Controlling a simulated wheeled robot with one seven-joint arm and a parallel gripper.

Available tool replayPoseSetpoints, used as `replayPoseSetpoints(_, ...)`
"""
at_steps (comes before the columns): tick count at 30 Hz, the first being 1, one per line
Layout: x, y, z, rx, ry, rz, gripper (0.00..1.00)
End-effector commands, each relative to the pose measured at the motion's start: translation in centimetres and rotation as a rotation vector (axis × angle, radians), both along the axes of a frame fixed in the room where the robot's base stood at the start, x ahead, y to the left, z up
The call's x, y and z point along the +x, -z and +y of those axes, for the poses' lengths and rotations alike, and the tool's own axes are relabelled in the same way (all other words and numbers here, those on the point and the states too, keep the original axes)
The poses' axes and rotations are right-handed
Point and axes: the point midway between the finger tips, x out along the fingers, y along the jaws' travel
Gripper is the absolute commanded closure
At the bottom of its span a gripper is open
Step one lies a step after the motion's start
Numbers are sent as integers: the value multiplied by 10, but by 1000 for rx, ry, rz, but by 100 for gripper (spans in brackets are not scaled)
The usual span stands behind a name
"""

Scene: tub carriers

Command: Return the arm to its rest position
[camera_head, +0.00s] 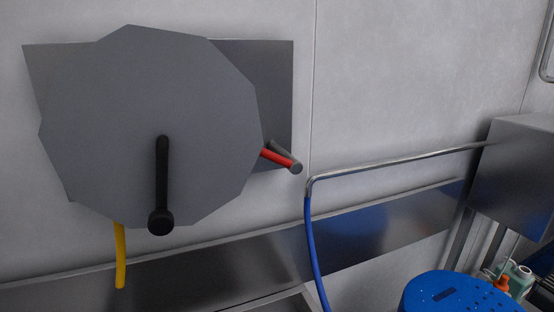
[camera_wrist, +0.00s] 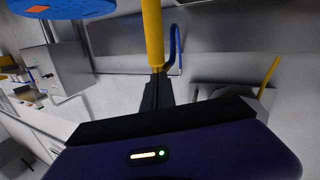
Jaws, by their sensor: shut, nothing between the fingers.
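My gripper (camera_wrist: 158,78) shows in the wrist view, its dark fingers together in the middle above the dark purple hand. Nothing sits between the fingers. A yellow upright bar (camera_wrist: 152,32) lines up with the fingertips in that view and runs to the top edge; I cannot tell its distance from them. My arm and gripper do not show in the head view.
A grey reel (camera_head: 150,90) with a black crank (camera_head: 162,185) and red-gripped lever (camera_head: 275,157) is on the wall. A steel pipe (camera_head: 400,160) carries a blue hose (camera_head: 313,250). A steel box (camera_head: 520,165) and blue perforated round top (camera_head: 455,295) are at right.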

Motion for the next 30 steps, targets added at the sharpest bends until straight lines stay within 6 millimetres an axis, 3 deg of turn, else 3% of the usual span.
replayPoseSetpoints(8,-57,36,0,151,-17,218,100)
replayPoseSetpoints(9,-53,50,0,149,-15,205,100)
replayPoseSetpoints(22,-52,123,0,145,-14,200,100)
replayPoseSetpoints(30,-51,135,0,144,-14,199,100)
